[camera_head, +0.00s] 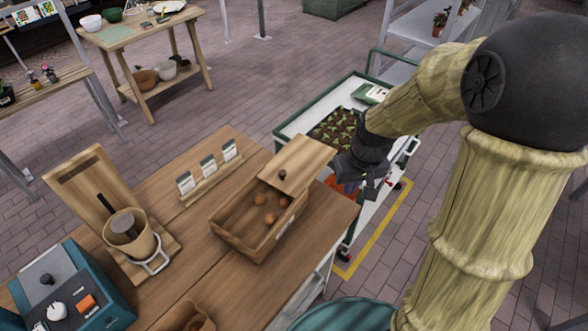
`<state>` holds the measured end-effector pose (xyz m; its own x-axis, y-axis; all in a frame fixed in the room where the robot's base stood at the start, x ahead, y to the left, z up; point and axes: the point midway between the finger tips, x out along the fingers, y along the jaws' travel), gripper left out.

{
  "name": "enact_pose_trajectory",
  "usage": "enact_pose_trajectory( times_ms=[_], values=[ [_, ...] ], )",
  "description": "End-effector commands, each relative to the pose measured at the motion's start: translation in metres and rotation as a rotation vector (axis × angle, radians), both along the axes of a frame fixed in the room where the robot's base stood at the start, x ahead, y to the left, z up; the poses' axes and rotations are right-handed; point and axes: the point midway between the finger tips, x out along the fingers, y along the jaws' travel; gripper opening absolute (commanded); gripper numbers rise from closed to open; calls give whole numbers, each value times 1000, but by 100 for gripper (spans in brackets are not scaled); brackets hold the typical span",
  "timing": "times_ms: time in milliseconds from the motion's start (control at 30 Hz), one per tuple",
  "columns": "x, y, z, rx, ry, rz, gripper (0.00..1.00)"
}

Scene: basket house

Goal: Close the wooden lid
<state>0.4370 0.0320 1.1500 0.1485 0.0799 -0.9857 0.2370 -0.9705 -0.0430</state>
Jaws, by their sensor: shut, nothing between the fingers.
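A wooden box (233,229) stands on the wooden table, with several round brown things lying in it. Its flat wooden lid (301,157) with a small dark knob (282,174) covers only the far right end and juts out past the box. The near left part of the box is uncovered. My gripper (357,187) is at the right of the lid, beyond the table's edge. It is dark, shut and empty. Whether it touches the lid's edge I cannot tell.
On the table (190,258) are a card rack (212,173), a wooden stand with a pot (131,232) and a teal machine (72,290). A green-framed cart (306,120) with a seedling tray (338,130) stands behind my gripper. Bare tabletop lies left of the box.

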Motion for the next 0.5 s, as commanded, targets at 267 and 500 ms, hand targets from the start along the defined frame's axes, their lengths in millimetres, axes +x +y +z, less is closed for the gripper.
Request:
enact_pose_trajectory(
  times_ms=[267, 500],
  values=[
    [100, 39, -40, 206, 24, 245, 0],
    [164, 47, -39, 416, -50, 376, 0]
  ],
)
